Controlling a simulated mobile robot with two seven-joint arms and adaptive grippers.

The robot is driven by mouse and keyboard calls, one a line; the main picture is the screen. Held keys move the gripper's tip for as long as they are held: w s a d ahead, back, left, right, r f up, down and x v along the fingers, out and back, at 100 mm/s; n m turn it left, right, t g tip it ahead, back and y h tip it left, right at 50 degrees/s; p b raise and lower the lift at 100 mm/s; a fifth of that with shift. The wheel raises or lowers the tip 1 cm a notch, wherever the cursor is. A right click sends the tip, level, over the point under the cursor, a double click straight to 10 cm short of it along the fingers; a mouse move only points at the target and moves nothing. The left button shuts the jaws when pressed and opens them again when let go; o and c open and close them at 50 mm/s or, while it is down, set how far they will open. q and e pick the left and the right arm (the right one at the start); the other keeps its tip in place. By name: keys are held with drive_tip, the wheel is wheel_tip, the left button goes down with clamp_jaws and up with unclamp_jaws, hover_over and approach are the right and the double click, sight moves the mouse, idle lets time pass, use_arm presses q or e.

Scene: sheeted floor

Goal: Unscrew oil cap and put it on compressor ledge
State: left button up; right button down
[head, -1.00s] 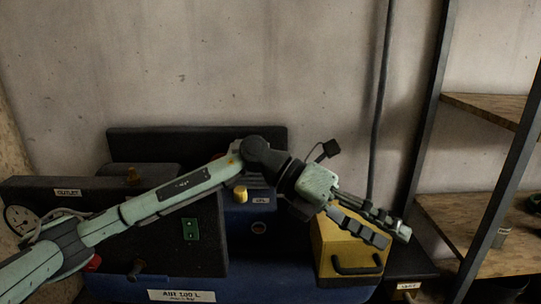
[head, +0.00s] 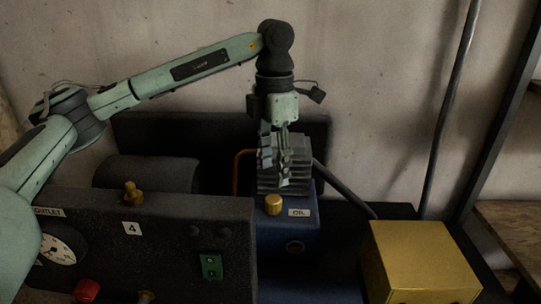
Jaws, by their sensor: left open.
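The yellow oil cap (head: 273,205) sits upright on the blue compressor housing (head: 275,240), just left of a small white "OIL" label (head: 299,212). My left gripper (head: 284,168) is open and points down above and behind the cap, apart from it in the picture. Its fingers overlap a grey finned block (head: 303,165), so their exact gap and tips are hard to make out. Nothing shows between the fingers. The cap's threads are hidden. My right gripper is not in view.
A dark panel (head: 180,230) with a gauge (head: 58,250), a brass fitting (head: 133,192), a red knob (head: 86,290) and a green switch (head: 211,267) stands at front left. A yellow box (head: 420,255) stands at right. Wooden shelves (head: 515,235) are at far right.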

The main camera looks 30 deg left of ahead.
sight(274, 199)
use_arm(q)
wheel_tip(274, 199, down, 8)
drive_tip(key=shift+s+r, duration=0.1)
drive_tip(key=shift+r, duration=0.1)
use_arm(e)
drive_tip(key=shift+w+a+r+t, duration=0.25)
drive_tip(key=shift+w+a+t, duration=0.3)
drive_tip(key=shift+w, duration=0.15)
